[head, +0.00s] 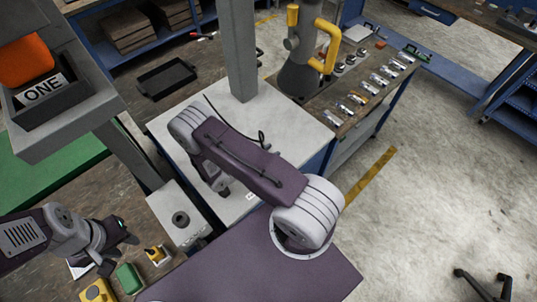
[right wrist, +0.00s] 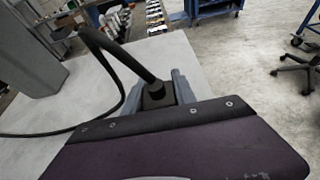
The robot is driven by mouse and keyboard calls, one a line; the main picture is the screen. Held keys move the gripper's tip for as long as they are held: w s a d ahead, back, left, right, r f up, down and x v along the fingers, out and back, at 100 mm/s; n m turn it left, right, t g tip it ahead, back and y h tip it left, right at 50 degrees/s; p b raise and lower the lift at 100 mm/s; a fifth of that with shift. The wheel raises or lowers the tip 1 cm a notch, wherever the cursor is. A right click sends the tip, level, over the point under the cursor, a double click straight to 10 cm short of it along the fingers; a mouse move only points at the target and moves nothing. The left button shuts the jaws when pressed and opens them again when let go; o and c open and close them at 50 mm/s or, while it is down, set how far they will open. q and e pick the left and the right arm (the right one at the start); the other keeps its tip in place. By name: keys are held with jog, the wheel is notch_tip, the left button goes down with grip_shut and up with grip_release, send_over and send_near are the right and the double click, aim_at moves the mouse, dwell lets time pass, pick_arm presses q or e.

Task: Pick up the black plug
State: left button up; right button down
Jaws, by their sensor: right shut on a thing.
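The black plug (right wrist: 157,95) shows in the right wrist view, with a thick black cable (right wrist: 112,58) curving up from it and away to the left. My right gripper (right wrist: 158,92) is shut on the plug, one grey finger on each side. In the head view my right gripper (head: 222,189) is low over the pale tabletop, and the plug is hidden there. A thin part of the cable (head: 262,138) shows beyond my purple arm. My left gripper (head: 118,251) is at the lower left, apart from the plug, with its fingers spread and nothing visible between them.
A grey box with a dark round socket (head: 181,218) stands left of my right gripper. A grey column (head: 240,50) rises from the pale table (head: 295,125). Yellow and green blocks (head: 130,277) lie near my left gripper. A wooden bench with small metal parts (head: 368,88) is behind.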

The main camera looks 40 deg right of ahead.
jog(key=s+d+r+p, duration=0.2)
jog(key=s+d+r, duration=0.1)
jog(key=s+r, duration=0.7)
jog(key=shift+s+d, duration=0.35)
jog(key=shift+s, duration=0.3)
